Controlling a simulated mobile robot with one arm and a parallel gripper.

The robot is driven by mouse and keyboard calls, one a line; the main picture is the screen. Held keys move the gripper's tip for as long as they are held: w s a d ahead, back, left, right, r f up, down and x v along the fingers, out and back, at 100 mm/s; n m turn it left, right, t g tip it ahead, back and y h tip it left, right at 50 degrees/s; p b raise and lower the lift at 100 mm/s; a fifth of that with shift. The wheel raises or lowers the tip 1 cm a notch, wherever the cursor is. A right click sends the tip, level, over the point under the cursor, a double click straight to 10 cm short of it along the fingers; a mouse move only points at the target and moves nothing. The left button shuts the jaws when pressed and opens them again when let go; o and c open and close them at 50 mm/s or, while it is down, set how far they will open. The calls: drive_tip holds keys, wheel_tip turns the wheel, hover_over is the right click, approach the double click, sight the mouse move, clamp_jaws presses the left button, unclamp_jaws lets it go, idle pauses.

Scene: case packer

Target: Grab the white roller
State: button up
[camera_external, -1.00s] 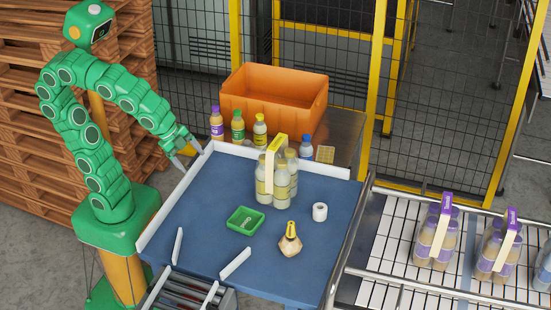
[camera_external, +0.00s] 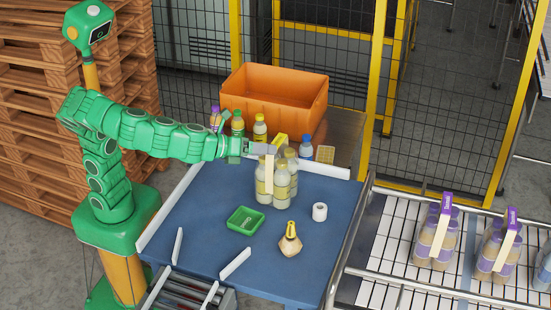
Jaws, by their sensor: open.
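The white roller (camera_external: 320,212) is a small white roll with a dark hole in its end. It lies on the right part of the blue table (camera_external: 200,235), apart from other things. My gripper (camera_external: 268,149) is at the far side of the table, up and to the left of the roller. It is above or beside the top of a pack of bottles and well apart from the roller. The jaws are open; I cannot tell whether a fingertip touches the pack's carry strip.
The bottle pack (camera_external: 282,187) stands left of the roller. A green tray (camera_external: 245,220) and a beige bottle with a yellow top (camera_external: 290,240) are nearby. An orange crate (camera_external: 275,95) and several bottles stand behind a white rail (camera_external: 320,170). A conveyor (camera_external: 400,275) runs at right.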

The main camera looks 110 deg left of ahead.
drive_tip(key=w+d+f+m, duration=0.3)
drive_tip(key=w+f+m, duration=0.1)
drive_tip(key=w+f, duration=0.3)
drive_tip(key=m, duration=0.3)
approach(317, 210)
drive_tip(key=shift+g, duration=0.3)
drive_tip(key=x, duration=0.5)
drive_tip(key=shift+s+a+f, duration=0.1)
drive_tip(key=shift+a+f, duration=0.05)
drive_tip(key=shift+a, duration=0.15)
drive_tip(key=shift+w+a+f+m+h, duration=0.25)
drive_tip(key=shift+f+m+h, duration=0.05)
drive_tip(key=shift+x, duration=3.6)
drive_tip(key=shift+a+r, duration=0.1)
drive_tip(key=shift+r, duration=0.1)
drive_tip(key=c, duration=1)
